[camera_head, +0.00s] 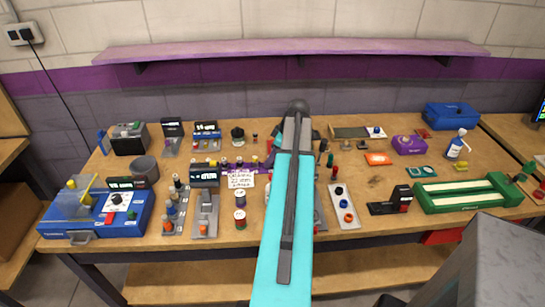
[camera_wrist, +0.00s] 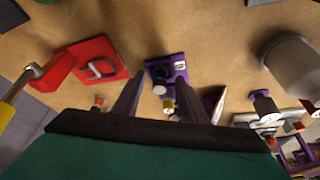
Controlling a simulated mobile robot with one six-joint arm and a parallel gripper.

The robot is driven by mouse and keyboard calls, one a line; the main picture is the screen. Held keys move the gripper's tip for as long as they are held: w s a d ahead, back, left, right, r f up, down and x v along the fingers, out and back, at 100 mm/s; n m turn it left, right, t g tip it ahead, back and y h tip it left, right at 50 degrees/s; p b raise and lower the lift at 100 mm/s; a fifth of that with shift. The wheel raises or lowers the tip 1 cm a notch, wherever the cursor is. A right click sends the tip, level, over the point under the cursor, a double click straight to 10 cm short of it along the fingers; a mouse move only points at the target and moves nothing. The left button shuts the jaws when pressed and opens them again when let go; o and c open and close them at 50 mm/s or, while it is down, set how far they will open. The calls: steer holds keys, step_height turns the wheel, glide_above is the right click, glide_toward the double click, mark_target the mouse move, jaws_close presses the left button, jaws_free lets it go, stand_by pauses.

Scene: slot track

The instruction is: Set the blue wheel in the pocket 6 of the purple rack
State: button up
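My gripper (camera_wrist: 158,88) shows in the wrist view with its two fingers apart and nothing visible held between them. Beyond the fingertips is a small purple block (camera_wrist: 178,68) with a dark cylinder on it. In the head view my arm hides the gripper. A purple rack-like piece with several small parts (camera_head: 240,164) lies partly behind a white label, left of my arm. Purple structure also shows at the lower right of the wrist view (camera_wrist: 303,158). Pocket numbers are unreadable.
A red plate with a grey handle (camera_wrist: 100,68) and a grey cylinder (camera_wrist: 292,62) flank the gripper in the wrist view. In the head view, a green tray (camera_head: 470,205) stands at right and a blue machine (camera_head: 85,226) at left. The table is crowded around my arm.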

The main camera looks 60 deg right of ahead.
steer(key=shift+r, duration=0.1)
steer(key=b+v, duration=0.3)
steer(key=v, duration=1)
steer(key=shift+s+r, duration=0.15)
steer(key=shift+r, duration=0.15)
stand_by(0.5)
